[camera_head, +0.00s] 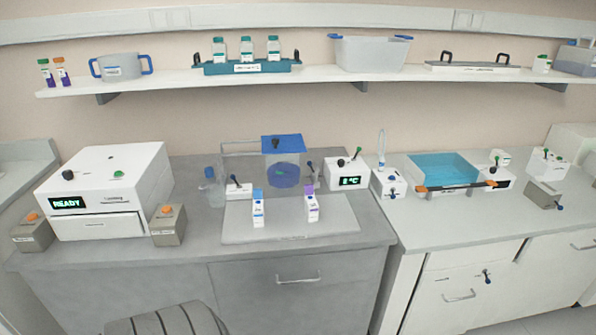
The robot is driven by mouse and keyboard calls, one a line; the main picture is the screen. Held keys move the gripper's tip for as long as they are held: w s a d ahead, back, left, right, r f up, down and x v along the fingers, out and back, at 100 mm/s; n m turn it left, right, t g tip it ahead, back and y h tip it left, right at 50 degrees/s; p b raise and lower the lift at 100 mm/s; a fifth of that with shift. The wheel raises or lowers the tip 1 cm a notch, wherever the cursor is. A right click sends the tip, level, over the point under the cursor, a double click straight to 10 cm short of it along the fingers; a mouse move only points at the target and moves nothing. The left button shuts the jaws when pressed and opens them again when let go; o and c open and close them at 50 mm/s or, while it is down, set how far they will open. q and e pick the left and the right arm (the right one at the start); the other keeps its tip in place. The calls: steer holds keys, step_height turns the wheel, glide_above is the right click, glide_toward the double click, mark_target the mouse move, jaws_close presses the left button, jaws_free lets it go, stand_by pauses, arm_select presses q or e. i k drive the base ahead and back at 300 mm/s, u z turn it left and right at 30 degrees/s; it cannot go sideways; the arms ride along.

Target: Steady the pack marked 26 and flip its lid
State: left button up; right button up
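Two small white packs stand upright on a pale grey board (280,227) on the grey bench. The left pack (258,214) has a blue top, and the right pack (311,209) has a purple top. Their markings are too small to read, so I cannot tell which is marked 26. Both tops appear to be on, but whether each is fully shut is too small to tell. Neither of my grippers is in view, and nothing touches the packs.
A blue-lidded vessel (283,150) stands behind the packs. A white READY machine (105,180) is left, a temperature unit (346,174) is right. A blue water bath (443,167) sits on the right bench. The shelf (200,82) holds bottles and bins. The board's front is clear.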

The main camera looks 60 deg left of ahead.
mark_target(258, 195)
steer(key=u, duration=0.5)
steer(key=i, duration=0.95)
steer(key=u, duration=0.95)
